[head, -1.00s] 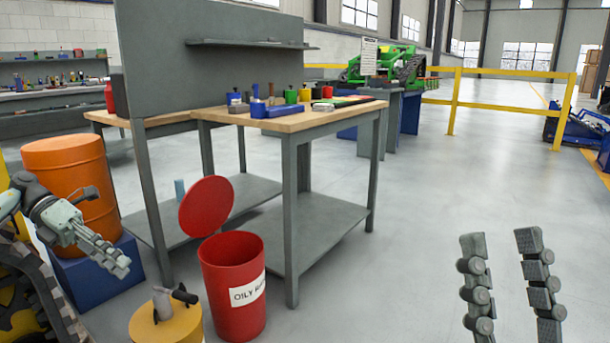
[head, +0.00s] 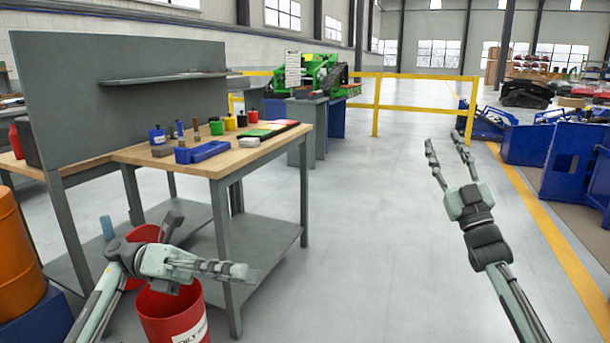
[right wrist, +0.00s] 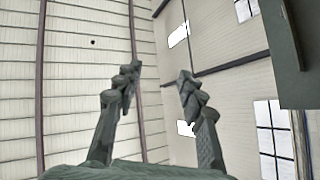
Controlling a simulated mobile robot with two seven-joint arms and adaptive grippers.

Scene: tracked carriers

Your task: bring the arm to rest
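My right gripper (head: 444,140) is raised over the open floor at the right of the head view, its fingers pointing up and away. The two fingers stand apart with nothing between them; the right wrist view (right wrist: 158,74) also shows them spread and empty, against the wall and roof. My left gripper (head: 245,271) is low at the left, in front of the workbench and above the red oily-waste bin (head: 172,318). Its fingers point right and overlap from this side, so their spacing is unclear. No object shows in them. My left arm hides part of the bin.
The workbench (head: 230,165) stands close behind my left gripper, with a blue block (head: 203,152) and several small containers on top. An orange drum (head: 15,262) is at the left edge. Clear floor lies between the bench and blue frames (head: 575,160). A yellow rail (head: 420,107) crosses behind.

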